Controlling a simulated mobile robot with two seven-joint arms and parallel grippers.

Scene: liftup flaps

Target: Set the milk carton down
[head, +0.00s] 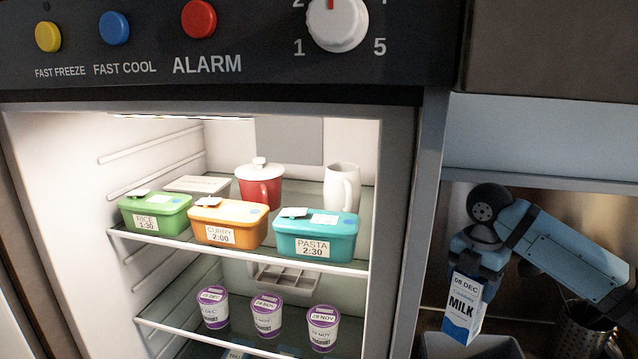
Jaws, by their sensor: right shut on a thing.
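The milk carton (464,306) is blue and white, with a date label reading 08 DEC. It is at the lower right of the head view, outside the fridge. My right gripper (477,266) is shut on the top of the carton from above. The carton hangs slightly tilted, its lower end just above or behind the rim of a grey bin (472,345). I cannot tell whether it touches the bin. My left gripper is not in view.
The open fridge (411,180) holds green, orange and teal food boxes (316,236), a red lidded pot (260,185) and a white mug (341,188). Several yoghurt cups (267,314) stand on the lower shelf. A perforated metal holder (584,330) stands right of the bin.

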